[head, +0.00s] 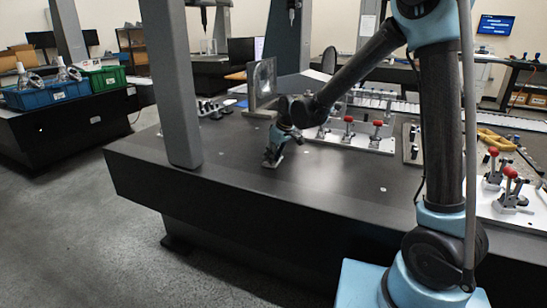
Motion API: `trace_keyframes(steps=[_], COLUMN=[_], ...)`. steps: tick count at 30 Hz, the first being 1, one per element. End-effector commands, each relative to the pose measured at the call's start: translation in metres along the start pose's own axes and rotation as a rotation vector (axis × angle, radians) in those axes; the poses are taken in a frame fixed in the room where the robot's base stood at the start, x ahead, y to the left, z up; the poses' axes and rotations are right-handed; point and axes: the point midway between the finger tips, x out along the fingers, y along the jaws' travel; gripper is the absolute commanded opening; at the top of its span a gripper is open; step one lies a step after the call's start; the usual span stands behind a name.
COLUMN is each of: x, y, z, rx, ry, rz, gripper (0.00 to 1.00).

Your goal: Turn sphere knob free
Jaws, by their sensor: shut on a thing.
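My gripper (274,152) is low over the black table top, left of the middle of the head view. It points down and is shut on a small part that it mostly hides, which I take to be the sphere knob. A little light grey metal shows at the fingertips, close to the table. The view is too small and far to tell the knob's shape, its turn angle or whether it is loose.
The black table (330,185) is bare in front of my gripper. A framed grey plate (263,82) stands behind it. A white fixture plate with red-knobbed clamps (349,129) lies to the right, more clamps (512,185) far right. A grey gantry column (172,85) stands left.

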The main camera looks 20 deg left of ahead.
Motion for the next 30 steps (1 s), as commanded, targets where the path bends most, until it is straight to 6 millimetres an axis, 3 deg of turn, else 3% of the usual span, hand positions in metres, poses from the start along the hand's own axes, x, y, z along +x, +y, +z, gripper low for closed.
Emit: trace_keyframes(steps=[4,5,7,20,30], x=[0.0,0.0,0.0,0.0,0.0001], y=[-0.0002,-0.0002,-0.0002,-0.0001,-0.003], z=[0.0001,0.0001,0.0001,0.0002,-0.0001], rx=[0.0,0.0,0.0,0.01,0.171], ry=[0.0,0.0,0.0,-0.001,-0.001], rz=[0.0,0.0,0.0,0.005,0.072], gripper=[0.0,0.25,0.41,0.41,0.41])
